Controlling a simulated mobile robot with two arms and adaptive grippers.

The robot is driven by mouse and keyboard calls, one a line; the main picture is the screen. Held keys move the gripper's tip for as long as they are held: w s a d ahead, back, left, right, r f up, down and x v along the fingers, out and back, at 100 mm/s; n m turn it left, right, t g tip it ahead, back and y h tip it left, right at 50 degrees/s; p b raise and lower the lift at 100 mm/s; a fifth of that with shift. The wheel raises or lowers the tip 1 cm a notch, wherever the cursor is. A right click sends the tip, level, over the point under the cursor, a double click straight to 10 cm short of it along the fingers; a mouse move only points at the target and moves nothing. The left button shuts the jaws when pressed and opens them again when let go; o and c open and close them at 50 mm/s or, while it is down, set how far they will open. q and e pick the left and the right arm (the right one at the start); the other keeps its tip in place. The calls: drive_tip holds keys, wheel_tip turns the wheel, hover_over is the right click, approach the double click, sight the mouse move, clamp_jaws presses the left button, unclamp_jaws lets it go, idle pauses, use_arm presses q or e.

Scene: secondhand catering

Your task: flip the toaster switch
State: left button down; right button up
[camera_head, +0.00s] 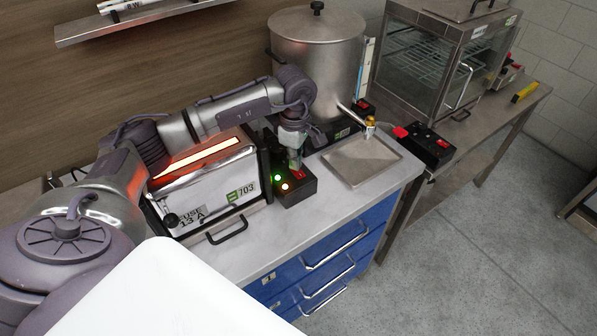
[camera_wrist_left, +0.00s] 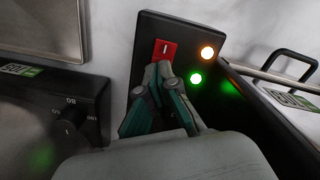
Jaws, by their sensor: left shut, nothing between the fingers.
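The toaster (camera_head: 210,190) is a metal box marked 703 on the counter, with a glowing orange slot on top. A black switch box (camera_head: 307,187) sits at its right end. The box has a lit green lamp (camera_wrist_left: 196,78), a lit orange lamp (camera_wrist_left: 207,53) and a red rocker switch (camera_wrist_left: 166,45) marked I. My left gripper (camera_head: 295,164) points down over the box, shut and empty. In the left wrist view its fingertips (camera_wrist_left: 158,70) are at the lower edge of the red switch. I cannot tell whether they touch it. My right gripper is not in view.
A large metal urn (camera_head: 318,50) with a tap (camera_head: 368,124) stands behind the box. A drip tray (camera_head: 361,161) lies to its right. A glass-fronted cabinet (camera_head: 445,65) and another black switch box (camera_head: 424,146) stand farther right. The counter front (camera_head: 310,230) is mostly clear.

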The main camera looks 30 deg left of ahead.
use_arm(q)
drive_tip(key=shift+f+b, duration=0.45)
drive_tip(key=shift+f, duration=0.1)
drive_tip(key=shift+s, duration=0.1)
drive_tip(key=shift+r+p, duration=0.55)
drive_tip(key=shift+r, duration=0.3)
drive_tip(key=shift+r+p, duration=1.35)
drive_tip(key=shift+r, duration=1.35)
